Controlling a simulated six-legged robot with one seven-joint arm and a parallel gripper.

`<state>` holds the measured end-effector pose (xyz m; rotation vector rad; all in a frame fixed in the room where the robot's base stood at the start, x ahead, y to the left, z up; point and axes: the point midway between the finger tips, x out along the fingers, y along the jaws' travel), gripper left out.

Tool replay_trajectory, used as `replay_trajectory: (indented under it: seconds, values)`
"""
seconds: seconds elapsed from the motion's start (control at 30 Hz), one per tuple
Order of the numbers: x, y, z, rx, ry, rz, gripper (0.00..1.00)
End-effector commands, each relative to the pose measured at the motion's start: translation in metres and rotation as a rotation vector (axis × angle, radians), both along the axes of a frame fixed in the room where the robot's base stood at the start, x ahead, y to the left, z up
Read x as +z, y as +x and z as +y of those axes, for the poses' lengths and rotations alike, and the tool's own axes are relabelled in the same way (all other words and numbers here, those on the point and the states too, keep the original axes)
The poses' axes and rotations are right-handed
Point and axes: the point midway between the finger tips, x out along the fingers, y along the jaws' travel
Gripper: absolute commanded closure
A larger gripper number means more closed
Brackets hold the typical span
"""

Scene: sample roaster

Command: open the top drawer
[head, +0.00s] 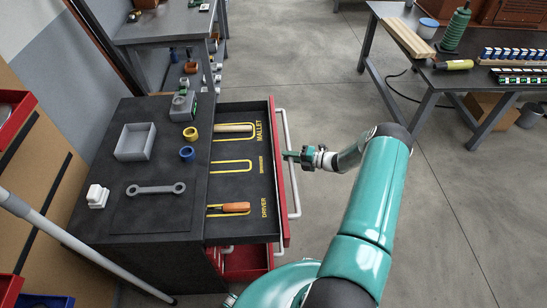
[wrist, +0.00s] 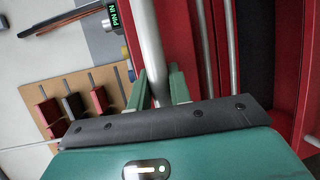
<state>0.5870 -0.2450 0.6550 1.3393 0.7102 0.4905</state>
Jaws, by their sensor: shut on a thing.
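The top drawer (head: 232,187) of the black cabinet stands pulled well out, its dark lining in view. Its front is red, with a long pale bar handle (head: 293,190) along it. My gripper (head: 290,156) is at the far half of this handle. In the wrist view my gripper (wrist: 158,75) has its two green fingers on either side of the handle bar (wrist: 148,35), shut on it. In the drawer lie a wooden-handled tool (head: 232,128) by the MALLET label and an orange-handled screwdriver (head: 235,207) by the DRIVER label. The middle outline looks empty.
The cabinet top (head: 110,215) holds a grey wrench (head: 156,189), a grey tray (head: 135,142), rings and a white block. A lower red drawer (head: 246,262) shows beneath. A workbench (head: 480,80) stands at right; the floor between is clear.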

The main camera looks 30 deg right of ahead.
Motion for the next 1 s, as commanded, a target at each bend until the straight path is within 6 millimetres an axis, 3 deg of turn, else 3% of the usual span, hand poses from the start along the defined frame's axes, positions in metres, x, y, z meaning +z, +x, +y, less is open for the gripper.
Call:
replay_trajectory:
  seconds: [0.23, 0.67, 0.7, 0.73, 1.0]
  values:
    - [0.0, -0.009, -0.024, -0.001, -0.001, -0.001, 1.0]
    - [0.0, -0.011, -0.028, -0.002, 0.0, -0.002, 1.0]
    - [0.0, -0.011, -0.028, -0.002, 0.0, -0.002, 0.78]
    - [0.0, -0.011, -0.028, -0.002, 0.0, -0.002, 0.72]
    - [0.0, -0.011, -0.028, -0.001, 0.0, -0.002, 0.71]
